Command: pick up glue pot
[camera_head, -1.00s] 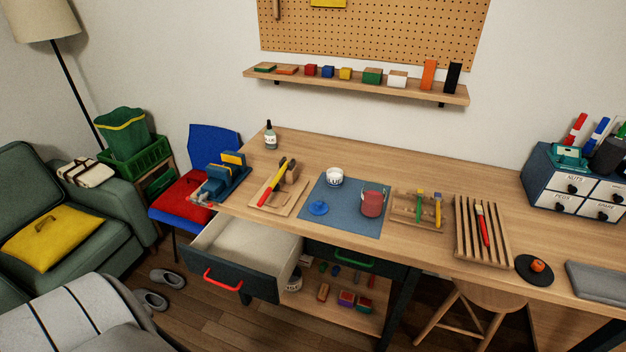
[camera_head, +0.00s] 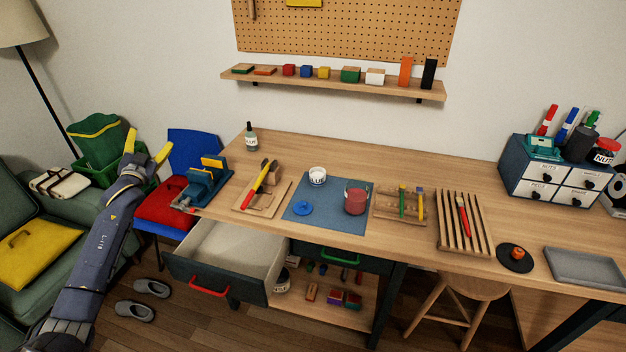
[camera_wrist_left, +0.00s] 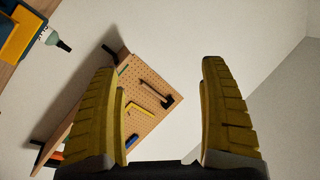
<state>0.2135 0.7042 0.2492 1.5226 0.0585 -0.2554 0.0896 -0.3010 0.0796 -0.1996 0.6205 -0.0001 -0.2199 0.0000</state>
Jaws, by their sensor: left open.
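The glue pot (camera_head: 317,177) is a small white pot with a dark label. It stands upright on the blue mat (camera_head: 335,222) on the workbench, with a round blue lid (camera_head: 303,208) lying in front of it. My left gripper (camera_head: 147,143) is open and empty, with yellow fingers pointing up, above the green crate and left of the blue chair, far left of the pot. In the left wrist view its two fingers (camera_wrist_left: 160,70) are wide apart with nothing between them, and the pot is not seen there. My right gripper is not in view.
A red jar (camera_head: 356,200) stands on the mat right of the pot. A blue vise (camera_head: 205,182), a dropper bottle (camera_head: 251,139) and a tool board (camera_head: 262,195) lie between my left gripper and the pot. The drawer (camera_head: 225,262) is open below. The bench behind the mat is clear.

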